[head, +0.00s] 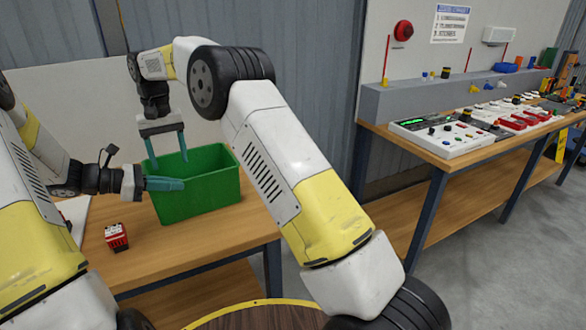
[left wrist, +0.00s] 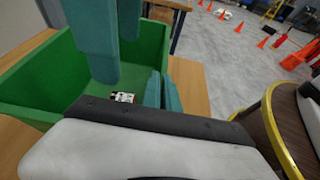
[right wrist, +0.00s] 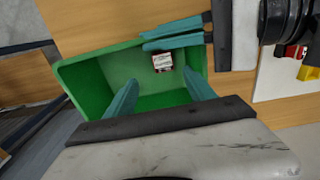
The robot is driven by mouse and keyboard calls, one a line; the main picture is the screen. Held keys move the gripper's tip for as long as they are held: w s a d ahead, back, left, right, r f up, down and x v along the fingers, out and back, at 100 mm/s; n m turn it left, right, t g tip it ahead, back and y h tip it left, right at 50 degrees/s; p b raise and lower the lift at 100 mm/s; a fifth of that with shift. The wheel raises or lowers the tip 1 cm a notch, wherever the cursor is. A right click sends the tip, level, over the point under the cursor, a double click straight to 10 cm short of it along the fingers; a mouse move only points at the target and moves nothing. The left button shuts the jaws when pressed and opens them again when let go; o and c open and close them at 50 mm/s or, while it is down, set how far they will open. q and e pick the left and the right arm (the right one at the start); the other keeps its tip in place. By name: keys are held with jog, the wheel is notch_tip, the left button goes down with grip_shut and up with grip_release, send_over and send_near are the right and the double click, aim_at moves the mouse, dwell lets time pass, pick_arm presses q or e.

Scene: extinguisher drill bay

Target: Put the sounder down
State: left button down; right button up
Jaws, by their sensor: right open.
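A small white-and-red block, which may be the sounder, lies on the floor of the green bin (head: 196,202). It shows in the right wrist view (right wrist: 163,62) and partly in the left wrist view (left wrist: 122,97); the bin wall hides it in the head view. My right gripper (head: 167,163) is open and points down over the bin, with nothing between its fingers (right wrist: 160,92). My left gripper (head: 182,184) lies level across the bin's left rim. Its fingers look together in the left wrist view (left wrist: 162,90), with nothing visible between them.
A red block (head: 116,237) with a pale top stands on the wooden table (head: 185,250), left of the bin. A white panel lies behind my left arm. At right, a bench (head: 420,155) carries a control panel (head: 450,138) and several devices. A red round bell (head: 403,30) hangs on the wall.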

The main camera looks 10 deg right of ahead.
jog(key=s+d+r+m+t+y, duration=0.1)
jog(key=s+d+r, duration=0.3)
jog(key=d+r, duration=0.45)
jog(key=s+d+r+t+y, duration=0.1)
jog(key=s+d+r, duration=0.45)
jog(key=d, duration=0.65)
pick_arm(q)
jog(key=c, duration=1.6)
grip_release()
pick_arm(e)
jog(key=s+d+f+m+t, duration=0.1)
jog(key=s+d+f+t, duration=0.1)
jog(key=s+d, duration=0.5)
jog(key=s+d+f+m+t, duration=0.1)
jog(key=s+d, duration=0.6)
jog(key=s, duration=0.8)
jog(key=shift+f+t, duration=0.5)
jog(key=shift+f, duration=0.05)
pick_arm(q)
jog(key=shift+o, duration=0.2)
